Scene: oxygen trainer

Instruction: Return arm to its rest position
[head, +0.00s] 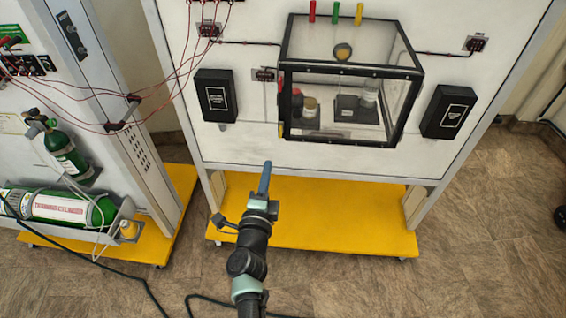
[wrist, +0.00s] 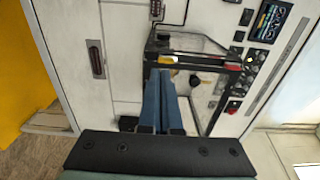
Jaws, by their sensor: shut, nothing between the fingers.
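My gripper (head: 265,178) is in the middle of the head view, raised in front of the white panel's lower part and above the yellow base. Its blue fingers point toward the panel and are together, with nothing between them. In the wrist view the blue fingers (wrist: 165,98) lie side by side and overlap a clear box with a black frame. My arm runs down from the gripper to the bottom edge of the head view.
A clear black-framed box (head: 405,105) is mounted on the white panel (head: 235,150), between two black boxes. The yellow base (head: 330,240) lies below.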

